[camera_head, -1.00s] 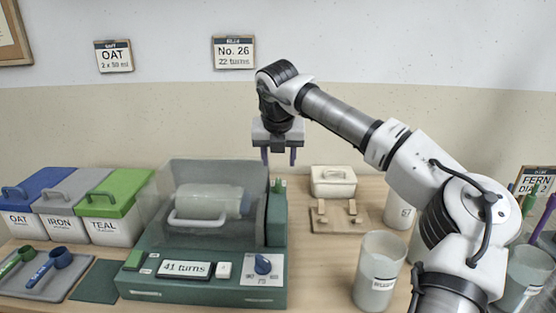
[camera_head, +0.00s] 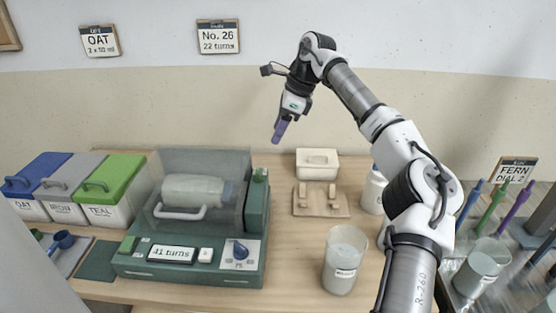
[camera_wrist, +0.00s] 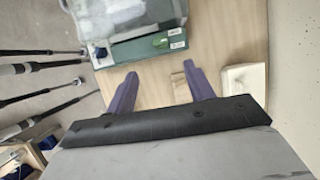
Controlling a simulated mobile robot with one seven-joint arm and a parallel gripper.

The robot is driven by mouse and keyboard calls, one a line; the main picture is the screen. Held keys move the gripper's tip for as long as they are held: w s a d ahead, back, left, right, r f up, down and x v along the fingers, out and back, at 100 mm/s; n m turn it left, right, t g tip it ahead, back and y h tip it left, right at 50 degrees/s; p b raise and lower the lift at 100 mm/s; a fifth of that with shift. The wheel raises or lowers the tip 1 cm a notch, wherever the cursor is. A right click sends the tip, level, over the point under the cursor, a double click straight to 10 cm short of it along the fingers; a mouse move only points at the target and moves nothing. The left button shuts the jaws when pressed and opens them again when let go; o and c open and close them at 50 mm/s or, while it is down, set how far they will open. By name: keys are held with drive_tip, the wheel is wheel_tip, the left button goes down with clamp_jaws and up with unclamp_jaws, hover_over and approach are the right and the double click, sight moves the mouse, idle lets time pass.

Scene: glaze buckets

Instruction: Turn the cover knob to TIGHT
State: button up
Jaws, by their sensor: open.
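The green machine (camera_head: 185,275) stands on the table at the left centre, with a clear cover (camera_head: 205,160) over a pale jar (camera_head: 192,190) lying on its side. A blue knob (camera_head: 240,250) sits on a white dial plate at the machine's front right; its marks are too small to read. The machine's display (camera_head: 171,254) reads "41 turns". My gripper (camera_head: 280,130) is raised in the air, above and to the right of the machine, apart from everything. In the wrist view its two purple fingers (camera_wrist: 160,88) are spread and empty, with part of the machine (camera_wrist: 145,45) beyond them.
Blue, grey and green (camera_head: 110,188) lidded bins stand at the left. A white lidded box (camera_head: 317,162), a wooden rest (camera_head: 321,202) and a pale cup (camera_head: 345,262) stand right of the machine. A sign (camera_head: 514,171) reads "FERN DIAL 2". Bare table lies between machine and cup.

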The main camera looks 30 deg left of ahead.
sight(259, 171)
drive_tip(key=p+x, duration=0.3)
drive_tip(key=x, duration=1)
drive_tip(key=shift+s+a+f, duration=0.2)
drive_tip(key=shift+f, duration=0.1)
drive_tip(key=c, duration=1)
drive_tip(key=shift+f+m, duration=0.1)
drive_tip(key=shift+m, duration=0.3)
drive_tip(key=m+b, duration=0.1)
drive_tip(key=b, duration=0.1)
drive_tip(key=m+t+b, duration=0.1)
drive_tip(key=m+b, duration=0.1)
drive_tip(key=shift+d+f+m+t+y, duration=0.1)
drive_tip(key=shift+m+t+y, duration=0.2)
drive_tip(key=m+b, duration=0.2)
drive_tip(key=m+t+b, duration=0.1)
drive_tip(key=m+b, duration=0.1)
drive_tip(key=shift+s+t, duration=0.2)
drive_tip(key=shift+t, duration=0.1)
drive_tip(key=shift+r+m, duration=0.25)
drive_tip(key=shift+m, duration=0.05)
